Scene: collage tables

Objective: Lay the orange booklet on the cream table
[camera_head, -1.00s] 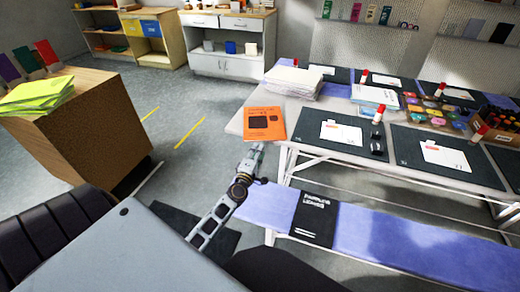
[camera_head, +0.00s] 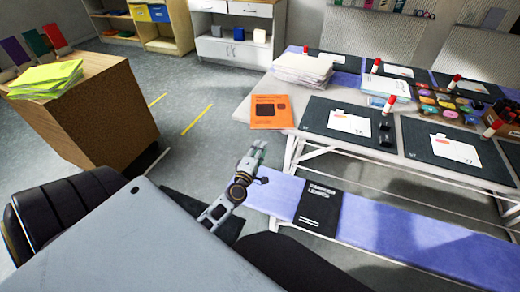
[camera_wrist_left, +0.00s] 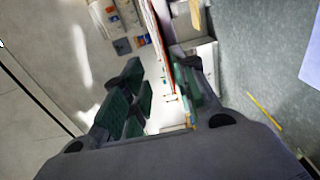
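The orange booklet (camera_head: 271,118) lies flat on the near left corner of the long pale, cream-white table (camera_head: 240,118), close to its edge. My left gripper (camera_head: 254,156) is in front of that corner, apart from the booklet in the picture. In the left wrist view my left gripper (camera_wrist_left: 160,95) has its two dark green fingers spread with nothing between them. My right gripper is in neither current view.
Dark mats with white sheets (camera_head: 350,123), a paper stack (camera_head: 302,68) and glue sticks share the table. A purple bench (camera_head: 385,228) with a black booklet (camera_head: 319,208) runs in front. A brown cabinet (camera_head: 95,120) with lime booklets (camera_head: 46,80) stands left, with floor between.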

